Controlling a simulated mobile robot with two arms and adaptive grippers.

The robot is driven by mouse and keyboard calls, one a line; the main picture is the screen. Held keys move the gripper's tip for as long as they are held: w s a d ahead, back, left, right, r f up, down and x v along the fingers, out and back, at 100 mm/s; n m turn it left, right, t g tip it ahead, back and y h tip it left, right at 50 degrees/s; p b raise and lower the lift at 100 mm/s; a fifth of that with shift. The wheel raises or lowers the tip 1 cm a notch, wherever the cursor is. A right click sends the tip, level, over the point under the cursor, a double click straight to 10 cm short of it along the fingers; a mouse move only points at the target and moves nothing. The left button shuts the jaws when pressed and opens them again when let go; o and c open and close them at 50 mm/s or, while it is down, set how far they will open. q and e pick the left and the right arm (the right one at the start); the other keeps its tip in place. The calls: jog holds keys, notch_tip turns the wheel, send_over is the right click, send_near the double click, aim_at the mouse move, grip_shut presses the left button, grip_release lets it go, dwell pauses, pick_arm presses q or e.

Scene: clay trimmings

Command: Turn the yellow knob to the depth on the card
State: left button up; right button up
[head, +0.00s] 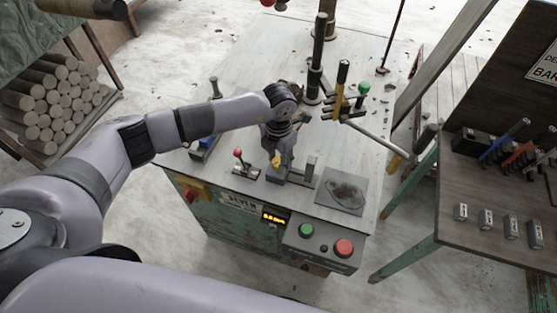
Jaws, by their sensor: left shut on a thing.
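The yellow knob (276,161) sits on a small grey block on the pale machine top, in the middle of the head view. My left gripper (277,150) reaches down onto it from above and is shut on it; the fingers hide part of the knob. A small amber display (273,217) is lit on the machine's front, its digits too small to read surely. A white card (545,66) on the dark board at the right is cut off by the picture edge; only parts of its lettering show. My right gripper is out of view.
A red-tipped lever (238,153) stands just left of the knob. A dark post (316,60) and a handled rack (345,95) rise behind it. Green (306,230) and red (344,247) buttons are in front. A grey plate (343,191) lies right. A tool bench (470,185) stands further right.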

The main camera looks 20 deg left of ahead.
aim_at(278, 162)
pick_arm(q)
jog(key=n+b, duration=0.1)
jog(key=n, duration=0.3)
jog(key=shift+n, duration=0.4)
dwell(0.4)
jog(key=o, duration=1.1)
jog(key=shift+o, duration=0.2)
notch_tip(278, 162, up, 12)
